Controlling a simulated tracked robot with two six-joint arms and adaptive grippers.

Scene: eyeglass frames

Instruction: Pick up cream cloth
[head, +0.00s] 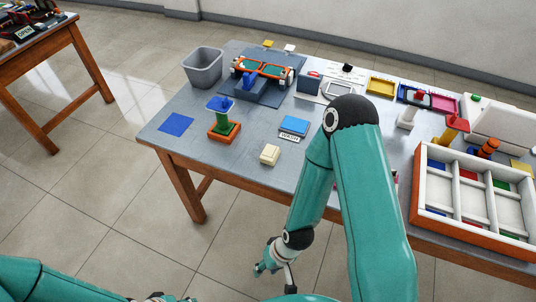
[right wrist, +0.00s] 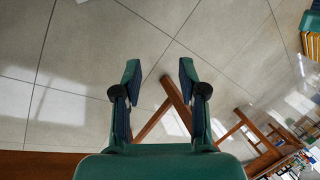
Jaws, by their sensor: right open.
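The cream cloth (head: 270,154) looks like a small folded block. It lies on the grey table (head: 222,160) near the front edge, left of my right arm in the head view. My right gripper (head: 262,268) hangs over the floor in front of the table, apart from the cloth. In the right wrist view its two fingers (right wrist: 158,75) are spread with nothing between them. The cloth does not show in that view. Part of my left arm shows at the bottom left of the head view, but its gripper is out of the picture.
Behind the cloth lie a blue pad (head: 294,125) and a small label. A green post on an orange base (head: 225,130) and a flat blue square (head: 176,124) are to its left. A white compartment tray (head: 418,190) stands at the right. The table around the cloth is clear.

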